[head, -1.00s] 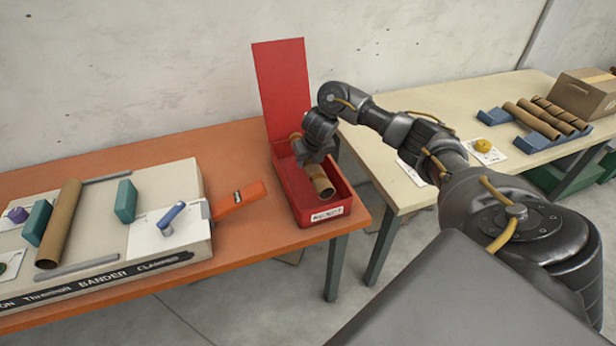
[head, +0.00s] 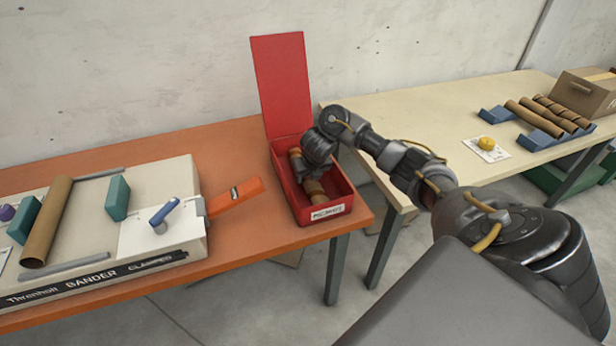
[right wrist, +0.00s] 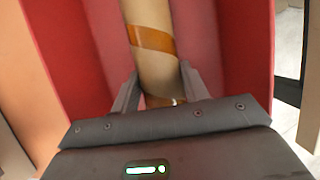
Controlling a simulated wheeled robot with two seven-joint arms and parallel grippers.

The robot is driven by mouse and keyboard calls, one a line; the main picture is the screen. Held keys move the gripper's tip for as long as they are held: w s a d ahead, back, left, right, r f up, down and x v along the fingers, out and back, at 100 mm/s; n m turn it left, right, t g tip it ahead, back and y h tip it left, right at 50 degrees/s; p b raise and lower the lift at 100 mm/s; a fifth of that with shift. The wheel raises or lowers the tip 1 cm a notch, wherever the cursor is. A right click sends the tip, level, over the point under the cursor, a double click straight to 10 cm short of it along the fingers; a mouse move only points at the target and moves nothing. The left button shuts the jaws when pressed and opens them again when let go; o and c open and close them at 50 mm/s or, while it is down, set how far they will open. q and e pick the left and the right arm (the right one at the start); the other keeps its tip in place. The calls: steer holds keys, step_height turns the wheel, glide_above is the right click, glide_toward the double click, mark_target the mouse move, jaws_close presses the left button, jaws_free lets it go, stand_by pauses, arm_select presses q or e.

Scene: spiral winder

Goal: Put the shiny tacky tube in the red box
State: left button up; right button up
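The tube (right wrist: 152,68) is tan with a glossy orange-brown spiral band, seen close in the right wrist view. In the head view the tube (head: 313,190) lies lengthwise inside the open red box (head: 339,217), partly hidden by my gripper. My right gripper (right wrist: 160,84) reaches down into the box with a finger against each side of the tube, shut on it. In the head view the right gripper (head: 310,172) is dark, and its fingertips are hard to see. My left gripper is not in view.
The box's red lid (head: 281,85) stands upright at its back. A bander machine (head: 130,225) with another brown tube (head: 48,222) and an orange lever (head: 235,195) is left of the box. The cream table (head: 445,125) at right holds several tubes on blue racks and a cardboard box (head: 590,95).

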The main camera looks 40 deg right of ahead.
steer(key=o, duration=0.4)
steer(key=shift+r, duration=0.35)
steer(key=p+v, duration=0.3)
steer(key=v, duration=0.2)
steer(key=shift+w+d+p, duration=0.15)
steer(key=shift+w+p, duration=0.05)
steer(key=shift+p, duration=0.15)
steer(key=p+v, duration=0.3)
steer(key=v, duration=0.2)
steer(key=shift+s+a+r, duration=0.2)
steer(key=shift+r, duration=0.05)
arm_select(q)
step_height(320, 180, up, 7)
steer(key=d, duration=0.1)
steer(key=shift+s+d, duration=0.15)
arm_select(e)
steer(key=shift+s+a+r, duration=0.1)
steer(key=shift+s+r, duration=0.2)
steer(key=shift+r, duration=0.1)
